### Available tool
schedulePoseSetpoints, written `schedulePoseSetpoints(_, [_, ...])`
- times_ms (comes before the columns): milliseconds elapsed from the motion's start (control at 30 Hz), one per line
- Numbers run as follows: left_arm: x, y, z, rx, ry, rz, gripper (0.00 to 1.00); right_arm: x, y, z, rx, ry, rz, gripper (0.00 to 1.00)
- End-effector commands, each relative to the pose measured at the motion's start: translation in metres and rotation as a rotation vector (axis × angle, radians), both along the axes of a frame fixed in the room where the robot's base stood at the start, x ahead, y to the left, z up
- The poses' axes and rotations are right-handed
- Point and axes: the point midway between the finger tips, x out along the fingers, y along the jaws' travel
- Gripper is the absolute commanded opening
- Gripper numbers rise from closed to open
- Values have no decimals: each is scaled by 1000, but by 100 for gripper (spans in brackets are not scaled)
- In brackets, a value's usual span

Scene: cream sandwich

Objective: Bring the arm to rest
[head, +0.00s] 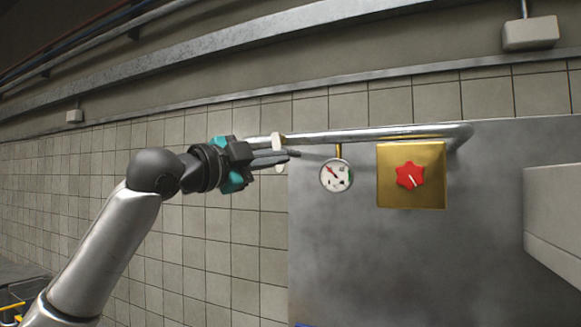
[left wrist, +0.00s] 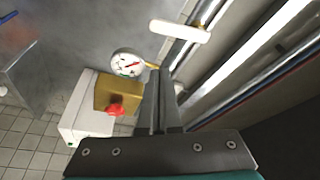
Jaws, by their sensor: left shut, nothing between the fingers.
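My left arm reaches in from the left in the head view. Its gripper (head: 292,154) is raised in front of the tiled wall, left of the gauge, and its fingers point right. In the left wrist view the fingers (left wrist: 158,72) lie together, shut with nothing between them. A white-faced round gauge (head: 336,176) hangs under the metal pipe; it also shows in the left wrist view (left wrist: 128,64). A red knob (head: 410,176) sits on a brass box (head: 412,200) right of the gauge. My right gripper is in neither view.
A metal pipe (head: 370,134) runs along the wall close to my left gripper. A grey panel (head: 400,270) is below it. A pale box-like unit (head: 552,220) stands out at the right edge.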

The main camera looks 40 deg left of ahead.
Motion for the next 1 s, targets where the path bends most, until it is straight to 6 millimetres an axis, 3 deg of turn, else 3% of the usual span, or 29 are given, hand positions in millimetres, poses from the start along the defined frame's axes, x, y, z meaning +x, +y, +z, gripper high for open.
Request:
schedulePoseSetpoints(33, [-8,1,-5,2,-1,2,0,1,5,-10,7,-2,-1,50])
schedulePoseSetpoints(200, [-30,3,-4,2,-2,0,0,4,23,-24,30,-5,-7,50])
schedulePoseSetpoints(333, [-41,4,-4,1,-1,0,0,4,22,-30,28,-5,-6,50])
schedulePoseSetpoints(767, [-44,3,-6,-3,9,-3,0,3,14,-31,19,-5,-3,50])
schedulePoseSetpoints(867, [-28,0,-30,-20,58,-6,0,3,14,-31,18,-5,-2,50])
schedulePoseSetpoints(967, [0,-8,-80,-55,156,-8,0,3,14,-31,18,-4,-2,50])
schedulePoseSetpoints(1000, [12,-13,-106,-72,205,-8,0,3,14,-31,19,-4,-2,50])
